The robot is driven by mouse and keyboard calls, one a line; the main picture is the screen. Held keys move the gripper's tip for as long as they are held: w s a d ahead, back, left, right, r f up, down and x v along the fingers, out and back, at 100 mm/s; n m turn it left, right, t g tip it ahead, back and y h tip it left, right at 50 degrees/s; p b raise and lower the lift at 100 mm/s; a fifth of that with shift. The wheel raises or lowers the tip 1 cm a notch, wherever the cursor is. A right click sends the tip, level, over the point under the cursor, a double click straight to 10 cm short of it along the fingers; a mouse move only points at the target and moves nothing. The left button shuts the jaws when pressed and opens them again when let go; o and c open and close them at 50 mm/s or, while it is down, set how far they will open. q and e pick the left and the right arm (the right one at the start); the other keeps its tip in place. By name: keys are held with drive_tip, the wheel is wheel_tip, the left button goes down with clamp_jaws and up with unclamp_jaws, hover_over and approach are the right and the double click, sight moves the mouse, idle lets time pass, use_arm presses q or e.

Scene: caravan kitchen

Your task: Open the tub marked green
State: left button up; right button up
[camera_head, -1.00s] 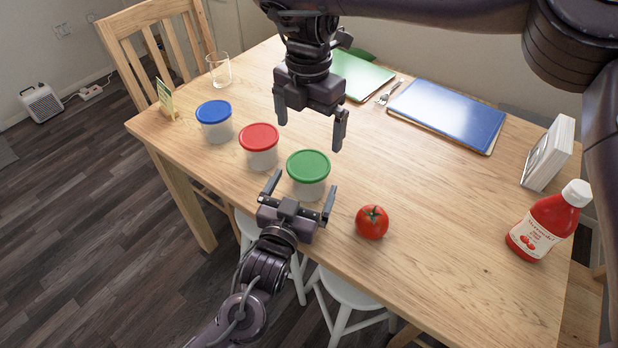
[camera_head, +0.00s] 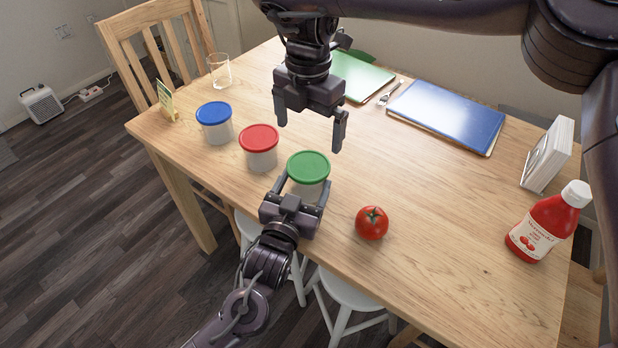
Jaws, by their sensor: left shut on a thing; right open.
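The tub with the green lid (camera_head: 308,167) stands upright on the wooden table (camera_head: 440,230), its lid on. My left gripper (camera_head: 302,186) comes from the front and is shut on the tub's clear body, below the lid. The gripper hides the lower front of the tub. My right gripper (camera_head: 311,134) hangs above and behind the tub, fingers pointing down, open and empty, apart from the lid. The tub with the red lid (camera_head: 259,140) and the tub with the blue lid (camera_head: 214,114) stand in a row to the left, both lidded.
A tomato (camera_head: 371,223) sits just right of the green-lidded tub. A ketchup bottle (camera_head: 545,225) and a white block-like object (camera_head: 549,155) are at the right.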

sight(309, 165)
drive_tip(key=shift+s+d+f+n, duration=0.15)
drive_tip(key=shift+s+f+n, duration=0.1)
drive_tip(key=shift+s+n, duration=0.35)
drive_tip(key=s+n, duration=0.1)
drive_tip(key=n, duration=0.1)
drive_tip(key=n+t, duration=0.1)
drive_tip(key=n, duration=0.1)
drive_tip(key=s+d+n, duration=0.1)
drive_tip(key=n, duration=0.1)
drive_tip(key=shift+s+r+y, duration=0.2)
drive_tip(key=shift+s+y, duration=0.1)
drive_tip(key=shift+y, duration=0.1)
drive_tip(key=w+f+n+t, duration=0.1)
drive_tip(key=f, duration=0.1)
drive_tip(key=w+f+n+t, duration=0.1)
drive_tip(key=f+n, duration=0.1)
drive_tip(key=f, duration=0.1)
drive_tip(key=f+n+t+y, duration=0.1)
drive_tip(key=f+n, duration=0.1)
drive_tip(key=shift+w+a+f, duration=0.35)
drive_tip(key=shift+w+a, duration=0.05)
drive_tip(key=c, duration=1)
drive_tip(key=shift+r, duration=0.1)
